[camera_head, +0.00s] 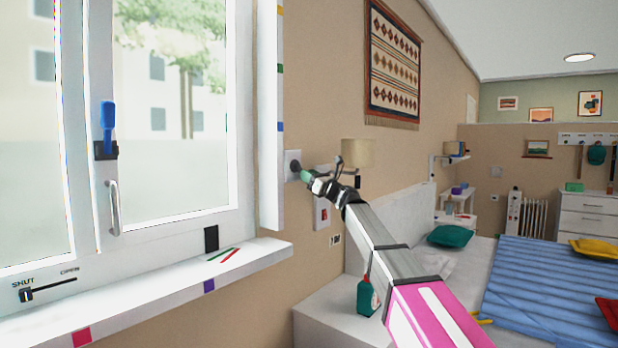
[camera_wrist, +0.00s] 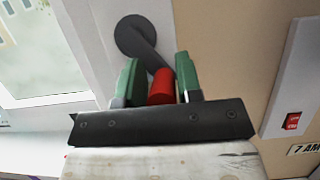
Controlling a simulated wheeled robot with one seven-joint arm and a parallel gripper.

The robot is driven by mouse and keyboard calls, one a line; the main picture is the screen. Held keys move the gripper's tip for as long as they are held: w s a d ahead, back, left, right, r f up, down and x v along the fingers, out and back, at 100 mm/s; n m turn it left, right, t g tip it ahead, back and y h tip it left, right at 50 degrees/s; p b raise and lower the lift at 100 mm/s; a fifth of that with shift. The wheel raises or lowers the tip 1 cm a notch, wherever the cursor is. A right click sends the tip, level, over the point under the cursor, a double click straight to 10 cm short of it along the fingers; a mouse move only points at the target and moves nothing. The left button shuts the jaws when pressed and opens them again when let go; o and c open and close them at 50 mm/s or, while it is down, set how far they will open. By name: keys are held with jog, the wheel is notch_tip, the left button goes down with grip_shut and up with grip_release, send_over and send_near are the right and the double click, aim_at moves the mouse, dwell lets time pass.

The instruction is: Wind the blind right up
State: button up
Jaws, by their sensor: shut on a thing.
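The crank is a dark grey round hub (camera_wrist: 137,36) with a short arm and a red handle knob (camera_wrist: 162,87), mounted on the wall beside the window. In the wrist view, the arm slants down and right from the hub to the knob. My gripper (camera_wrist: 161,85) has its two green fingers shut on the red knob, one on each side. In the head view, my gripper (camera_head: 306,176) reaches the crank plate (camera_head: 293,163) just right of the window frame; the knob is hidden there. The window (camera_head: 175,110) shows trees and buildings. I cannot make out the blind itself.
A red switch (camera_head: 321,213) is on the wall below the crank. The white sill (camera_head: 150,290) juts out at the left with coloured sticks on it. A lamp (camera_head: 357,154) is close behind my gripper. A green bottle (camera_head: 367,296) stands below my arm.

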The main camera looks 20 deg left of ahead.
jog(key=shift+w+r+n, duration=0.2)
jog(key=shift+w+n, duration=0.1)
jog(key=shift+w, duration=0.1)
